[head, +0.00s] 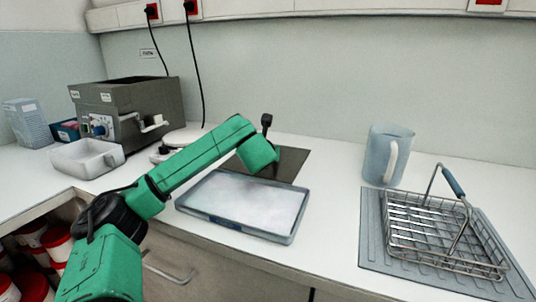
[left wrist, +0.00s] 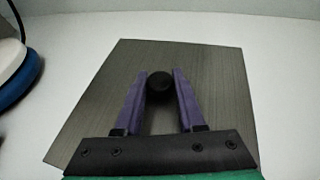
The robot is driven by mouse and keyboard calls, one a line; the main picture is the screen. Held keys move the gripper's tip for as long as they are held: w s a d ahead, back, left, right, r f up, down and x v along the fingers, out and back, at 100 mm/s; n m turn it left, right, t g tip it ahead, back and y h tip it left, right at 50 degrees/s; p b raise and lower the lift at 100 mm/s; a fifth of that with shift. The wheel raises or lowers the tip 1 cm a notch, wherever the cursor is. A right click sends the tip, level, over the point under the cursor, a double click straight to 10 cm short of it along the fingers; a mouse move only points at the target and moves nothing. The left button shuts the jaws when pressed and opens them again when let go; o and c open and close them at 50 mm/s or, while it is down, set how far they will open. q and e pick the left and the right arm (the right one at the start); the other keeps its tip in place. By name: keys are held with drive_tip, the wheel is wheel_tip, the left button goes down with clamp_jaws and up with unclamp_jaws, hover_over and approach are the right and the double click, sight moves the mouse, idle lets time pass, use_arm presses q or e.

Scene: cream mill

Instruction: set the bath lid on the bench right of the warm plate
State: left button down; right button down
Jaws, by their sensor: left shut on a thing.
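The bath lid (head: 287,164) is a dark, flat, square metal plate with a round black knob (left wrist: 159,87). In the head view it is level, at or just over the bench, right of the white warm plate (head: 186,139); I cannot tell whether it touches the bench. In the left wrist view the lid (left wrist: 208,85) lies under my left gripper (left wrist: 160,73), whose purple fingers are shut on the knob. In the head view my green arm hides the fingers and knob. The warm plate (left wrist: 10,70) shows at the left wrist view's edge. My right gripper is out of view.
The grey bath (head: 140,105) stands open at the back left, with a white tub (head: 87,157) before it. A blue-rimmed tray (head: 291,238) lies in front of the lid. A jug (head: 378,160) and wire basket (head: 430,240) stand to the right.

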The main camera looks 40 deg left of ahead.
use_arm(q)
drive_tip(key=c, duration=0.5)
unclamp_jaws()
drive_tip(key=shift+s+d, duration=0.1)
drive_tip(key=shift+s+d+r, duration=0.15)
drive_tip(key=shift+s+d, duration=0.05)
drive_tip(key=shift+s, duration=0.1)
drive_tip(key=b+v, duration=0.1)
drive_tip(key=v, duration=1)
drive_tip(key=shift+r+b, duration=0.1)
drive_tip(key=shift+b, duration=0.3)
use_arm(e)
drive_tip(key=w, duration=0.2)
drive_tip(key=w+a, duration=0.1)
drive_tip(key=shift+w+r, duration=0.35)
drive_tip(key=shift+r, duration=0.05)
